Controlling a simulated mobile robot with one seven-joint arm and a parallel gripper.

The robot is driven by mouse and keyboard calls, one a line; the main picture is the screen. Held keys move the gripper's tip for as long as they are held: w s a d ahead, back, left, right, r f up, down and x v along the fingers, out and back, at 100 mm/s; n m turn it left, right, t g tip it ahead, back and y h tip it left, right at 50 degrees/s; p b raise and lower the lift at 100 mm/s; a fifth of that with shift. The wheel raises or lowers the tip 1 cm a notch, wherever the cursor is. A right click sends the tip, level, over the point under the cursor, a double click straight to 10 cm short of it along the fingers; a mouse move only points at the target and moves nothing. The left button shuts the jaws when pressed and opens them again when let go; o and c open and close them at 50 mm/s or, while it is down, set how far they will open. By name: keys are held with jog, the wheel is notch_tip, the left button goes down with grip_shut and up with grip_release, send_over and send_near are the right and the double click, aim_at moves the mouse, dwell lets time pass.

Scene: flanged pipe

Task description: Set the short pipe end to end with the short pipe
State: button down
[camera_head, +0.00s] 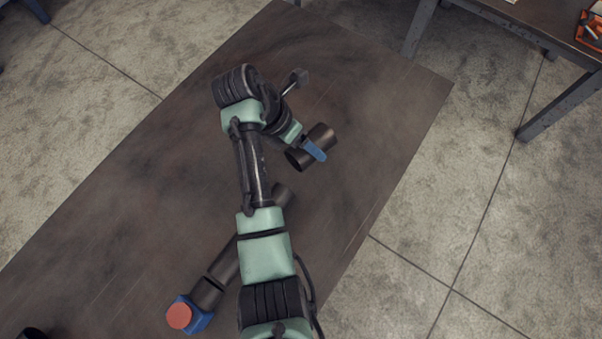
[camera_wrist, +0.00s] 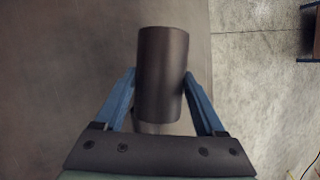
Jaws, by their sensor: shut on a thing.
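My gripper (camera_head: 313,149) is shut on a short dark pipe (camera_head: 322,133). The pipe lies crosswise between the blue fingers, right of my arm, over the tabletop; its height above the table is hard to judge. In the wrist view the gripper (camera_wrist: 160,84) has a finger on each side of the held pipe (camera_wrist: 163,65). Another dark pipe run (camera_head: 228,264) lies diagonally on the table at lower left, with a seam near its lower end. My arm hides its middle, and a dark pipe end (camera_head: 283,194) shows beyond the arm. The held pipe is apart from this run.
A blue fitting (camera_head: 199,322) with a red round face (camera_head: 179,316) sits at the run's lower end. The brown table (camera_head: 120,190) is mostly bare. Its right edge lies not far from the held pipe. A second table (camera_head: 490,20) with an orange bin (camera_head: 590,35) stands at upper right.

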jog(key=shift+s+a+f+n+t, duration=0.1)
jog(key=shift+a+f+n+t, duration=0.15)
jog(key=shift+a+n, duration=0.25)
jog(key=shift+s+a+f+n+t, duration=0.1)
jog(key=shift+a+f+n+t, duration=0.15)
jog(key=shift+n, duration=0.35)
jog(key=shift+w+a+f, duration=0.1)
jog(key=shift+f, duration=2.4)
jog(key=shift+a+f, duration=0.1)
jog(key=shift+f, duration=2.35)
jog(key=shift+f, duration=0.2)
grip_release()
jog(key=shift+r, duration=0.1)
